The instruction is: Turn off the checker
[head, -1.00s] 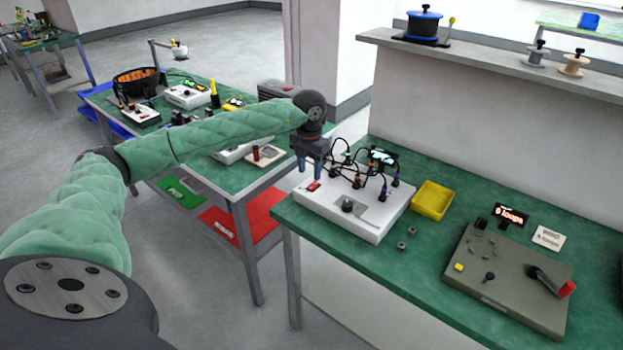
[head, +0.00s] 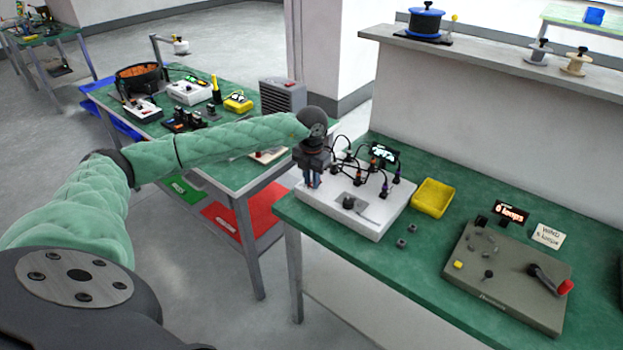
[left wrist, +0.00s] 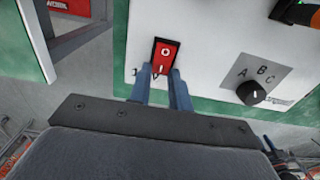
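The checker is a white box (head: 375,222) with black cables, a lit display (head: 383,153) and a dial (head: 348,202) on top. My left gripper (head: 311,186) points down over its left end, by the red rocker switch, which the gripper hides in the head view. In the left wrist view the red switch (left wrist: 166,54) lies just beyond the fingertips, with an O on its far half and an I mark on its near half. The left gripper (left wrist: 161,74) has a narrow gap between its fingers and holds nothing. I cannot tell whether it touches the switch. My right gripper is not in view.
A yellow tray (head: 432,198) stands right of the checker, with small grey parts (head: 401,243) in front. Further right is a grey fixture (head: 510,275) with a red-ended lever. The dial marked A, B, C (left wrist: 253,92) sits right of the switch.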

